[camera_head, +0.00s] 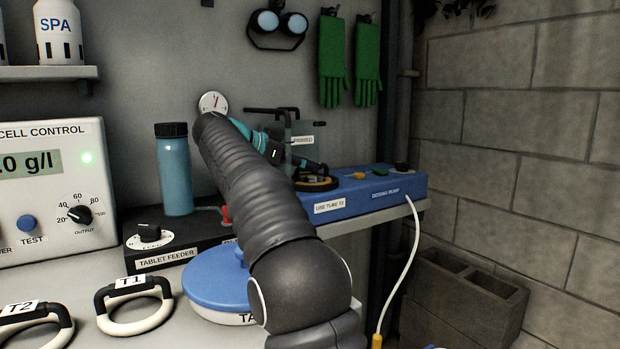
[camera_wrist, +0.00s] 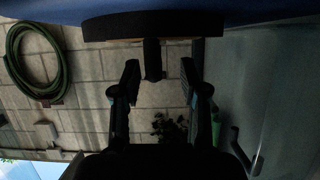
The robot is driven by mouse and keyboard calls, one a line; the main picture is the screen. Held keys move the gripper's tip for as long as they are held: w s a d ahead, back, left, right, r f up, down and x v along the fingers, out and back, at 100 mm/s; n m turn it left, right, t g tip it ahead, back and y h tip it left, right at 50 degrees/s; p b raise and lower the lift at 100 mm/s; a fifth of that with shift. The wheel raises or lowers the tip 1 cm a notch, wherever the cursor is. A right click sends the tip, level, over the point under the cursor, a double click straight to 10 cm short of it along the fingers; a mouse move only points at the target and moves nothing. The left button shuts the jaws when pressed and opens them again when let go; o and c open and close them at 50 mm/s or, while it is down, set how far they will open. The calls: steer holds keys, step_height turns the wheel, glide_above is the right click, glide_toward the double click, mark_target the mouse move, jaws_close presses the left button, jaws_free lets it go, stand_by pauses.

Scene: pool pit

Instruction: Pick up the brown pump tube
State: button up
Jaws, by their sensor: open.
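A loop with a black and brown-tan rim, apparently the brown pump tube (camera_head: 318,184), lies on the blue dosing pump (camera_head: 385,193) at the back of the bench; my arm hides part of it. My gripper (camera_head: 312,168) is just above it. In the wrist view my gripper (camera_wrist: 160,78) is open, with its two dark fingers apart. A dark band with a thin tan edge (camera_wrist: 125,41) lies across the top there, in front of the fingertips. A short dark stub (camera_wrist: 152,60) stands between the fingers; I cannot tell whether they touch it.
Loops T1 (camera_head: 135,306) and T2 (camera_head: 36,324) lie at front left. A blue lid (camera_head: 214,284), a tablet feeder (camera_head: 166,255) and a blue bottle (camera_head: 175,170) are near my arm. A clear container (camera_head: 304,143) stands behind the gripper. A white hose (camera_head: 399,270) hangs right.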

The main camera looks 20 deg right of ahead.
mark_target(320, 168)
steer(key=shift+s+x, duration=0.15)
steer(key=shift+x, duration=1.05)
steer(key=shift+s+x, duration=0.1)
steer(key=shift+x, duration=1.05)
steer(key=shift+d+r, duration=0.1)
steer(key=shift+r, duration=0.05)
jaws_close()
